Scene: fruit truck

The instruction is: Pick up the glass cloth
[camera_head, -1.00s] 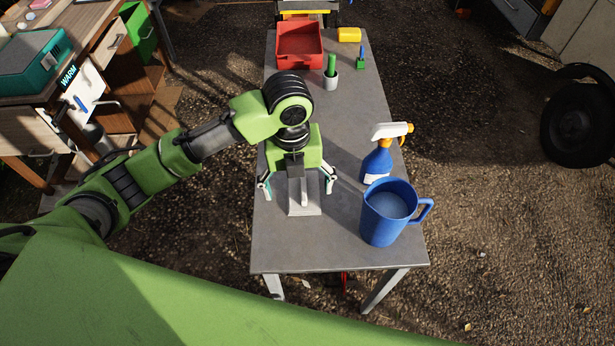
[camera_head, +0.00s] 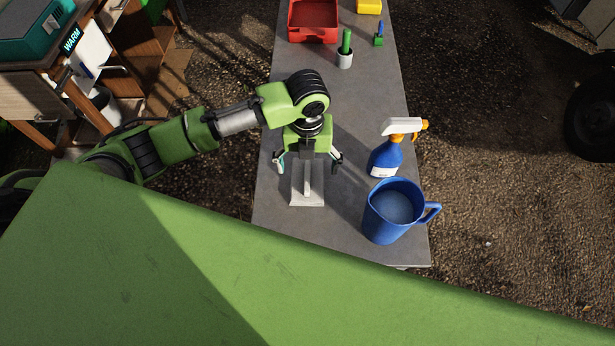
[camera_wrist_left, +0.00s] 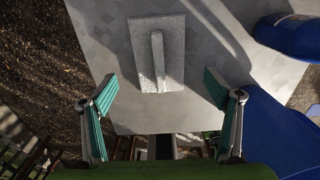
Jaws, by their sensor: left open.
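The glass cloth (camera_head: 296,197) appears to be the light grey rectangle with a raised ridge along its middle, lying on the grey table (camera_head: 340,225). In the left wrist view the cloth (camera_wrist_left: 145,40) lies at the top centre, with its ridge pointing down towards the gripper. My left gripper (camera_head: 309,164) is open above the table, its fingers spread to either side of the ridge in the head view. In the left wrist view my left gripper (camera_wrist_left: 162,88) is empty, and the cloth shows beyond its fingertips. I cannot tell the exact height gap. My right gripper is not in view.
A blue jug (camera_head: 376,222) and a blue spray bottle (camera_head: 384,160) stand on the table right of the cloth. The table between is clear.

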